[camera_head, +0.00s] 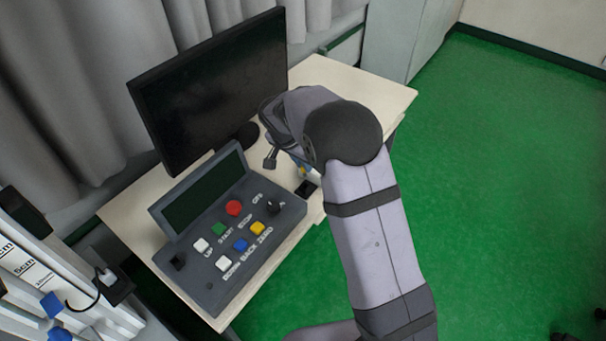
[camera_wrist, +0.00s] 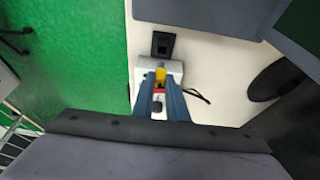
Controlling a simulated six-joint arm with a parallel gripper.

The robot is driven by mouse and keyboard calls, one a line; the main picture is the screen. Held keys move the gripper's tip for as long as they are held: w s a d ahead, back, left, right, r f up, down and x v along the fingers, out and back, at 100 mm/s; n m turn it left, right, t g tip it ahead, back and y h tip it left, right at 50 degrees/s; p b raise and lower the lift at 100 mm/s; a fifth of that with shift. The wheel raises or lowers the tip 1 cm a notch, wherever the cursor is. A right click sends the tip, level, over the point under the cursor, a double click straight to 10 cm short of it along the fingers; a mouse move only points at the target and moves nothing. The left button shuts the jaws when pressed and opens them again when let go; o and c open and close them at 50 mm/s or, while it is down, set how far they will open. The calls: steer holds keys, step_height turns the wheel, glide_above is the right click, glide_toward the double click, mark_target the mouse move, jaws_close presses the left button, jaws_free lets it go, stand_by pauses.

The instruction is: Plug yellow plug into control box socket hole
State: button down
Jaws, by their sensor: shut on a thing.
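My gripper (camera_wrist: 160,84) is shut on the yellow plug (camera_wrist: 160,75), which shows between the tips of its blue fingers in the wrist view. A small yellow patch of the plug (camera_head: 302,171) shows in the head view beside my wrist. The black square socket (camera_wrist: 163,45) lies just beyond the plug in the wrist view; a gap shows between them. In the head view the socket (camera_head: 306,188) is by the right end of the grey control box (camera_head: 210,270). My arm hides most of my gripper there. The plug's prongs are not visible.
A white block (camera_wrist: 175,68) with a red part and a black cord (camera_wrist: 197,95) lies under my gripper. A black monitor (camera_head: 215,90) stands behind the control box on the pale table (camera_head: 385,95). The table's right part is clear. Green floor (camera_head: 480,180) lies beyond its edge.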

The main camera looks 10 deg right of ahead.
steer(key=shift+r, duration=1.8)
steer(key=s+a+r+n+t+y+b, duration=0.1)
steer(key=s+a+n+b, duration=0.15)
steer(key=a, duration=0.85)
steer(key=s+a+r+n+y+b, duration=0.15)
steer(key=s+a, duration=0.25)
steer(key=a, duration=0.7)
steer(key=s+a+n+y, duration=0.1)
steer(key=s+a+n, duration=0.2)
steer(key=s, duration=0.2)
steer(key=s+a+f+n+y+b, duration=0.1)
steer(key=s+a+n, duration=0.3)
steer(key=s, duration=0.1)
steer(key=s+a+n+y, duration=0.1)
steer(key=s+a+n, duration=0.3)
steer(key=s, duration=0.2)
steer(key=shift+a+f, duration=0.15)
steer(key=shift+f, duration=0.25)
steer(key=shift+a+r+n+g+y, duration=0.15)
steer(key=shift+n+g+y, duration=0.15)
steer(key=shift+n, duration=0.4)
steer(key=shift+a+f+n+g+y, duration=0.1)
steer(key=shift+n+g+y, duration=0.15)
steer(key=shift+n, duration=0.45)
steer(key=shift+w, duration=0.1)
steer(key=shift+b, duration=0.4)
